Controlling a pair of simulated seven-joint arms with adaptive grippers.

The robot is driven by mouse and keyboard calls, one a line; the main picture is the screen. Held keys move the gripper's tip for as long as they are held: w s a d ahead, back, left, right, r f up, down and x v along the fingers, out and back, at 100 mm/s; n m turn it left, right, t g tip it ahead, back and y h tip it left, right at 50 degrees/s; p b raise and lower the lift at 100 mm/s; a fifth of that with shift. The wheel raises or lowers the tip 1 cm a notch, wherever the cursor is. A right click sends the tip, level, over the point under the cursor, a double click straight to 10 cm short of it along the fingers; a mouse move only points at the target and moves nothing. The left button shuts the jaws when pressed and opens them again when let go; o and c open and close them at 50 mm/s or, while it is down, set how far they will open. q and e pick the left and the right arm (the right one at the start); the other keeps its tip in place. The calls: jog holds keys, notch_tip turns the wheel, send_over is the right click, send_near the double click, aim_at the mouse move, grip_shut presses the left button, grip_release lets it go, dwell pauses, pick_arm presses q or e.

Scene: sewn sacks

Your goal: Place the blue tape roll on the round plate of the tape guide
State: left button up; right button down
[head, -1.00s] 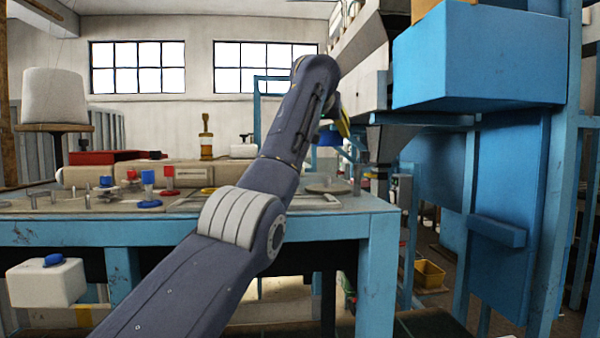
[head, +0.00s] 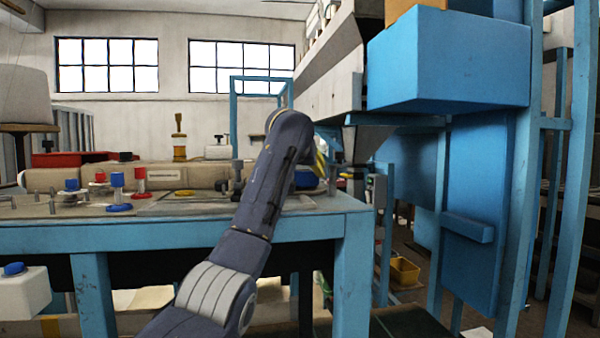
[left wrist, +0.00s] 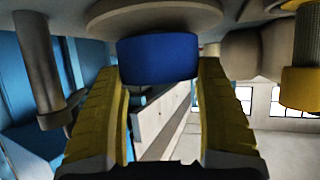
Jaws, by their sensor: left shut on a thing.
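The blue tape roll (left wrist: 158,59) is held between the yellow fingertips of my left gripper (left wrist: 160,75) in the left wrist view. In the head view the roll (head: 306,180) shows just right of my forearm, low over the bench, with the yellow fingers (head: 320,163) partly hidden. The round plate (left wrist: 155,18) of the tape guide lies right at the roll in the left wrist view, which looks upside down. I cannot tell whether roll and plate touch. In the head view my arm and the roll mostly cover the plate. My right gripper is not in view.
A grey post (left wrist: 38,65) and a yellow-banded post (left wrist: 302,75) stand on either side of the gripper. Red and blue knobs (head: 118,190) stand on the bench (head: 150,233) to the left. A big blue box (head: 450,60) overhangs at the right.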

pick_arm(q)
jog(key=shift+f, duration=0.25)
jog(key=shift+f, duration=0.1)
jog(key=o, duration=0.9)
jog(key=shift+o, duration=0.2)
jog(key=shift+s, duration=0.1)
jog(key=shift+s+r, duration=0.3)
jog(key=v, duration=1.1)
